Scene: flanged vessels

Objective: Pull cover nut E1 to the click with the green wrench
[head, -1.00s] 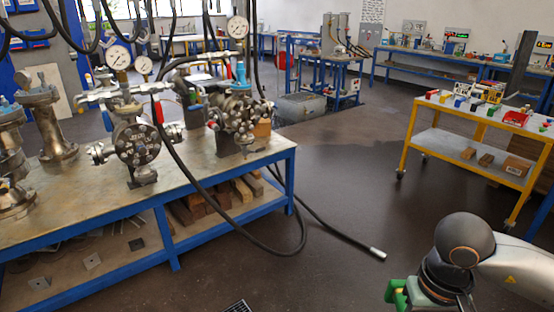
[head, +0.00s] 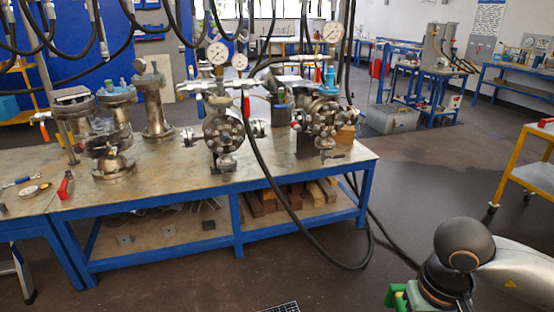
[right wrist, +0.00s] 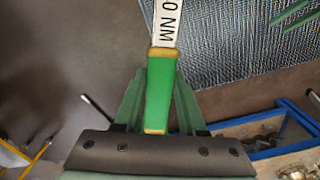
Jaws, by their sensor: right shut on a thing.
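The green wrench (right wrist: 162,66) shows in the right wrist view, with a green handle, tan collars and a pale shaft with black lettering ending in "0 NM". My right gripper (right wrist: 158,100) is shut around the handle; the wrench's head is out of the picture. In the head view my right arm is low at the right, well apart from the bench. Flanged vessels stand on the bench: one at the left (head: 112,150), one in the middle (head: 224,130) and one at the right (head: 322,117). I cannot tell which nut is E1. My left gripper is not in view.
The blue-framed bench (head: 180,184) has wood blocks on its lower shelf. A black hose (head: 283,205) loops down in front of it. A yellow trolley (head: 525,176) stands at the right. Open floor lies between the bench and my right arm.

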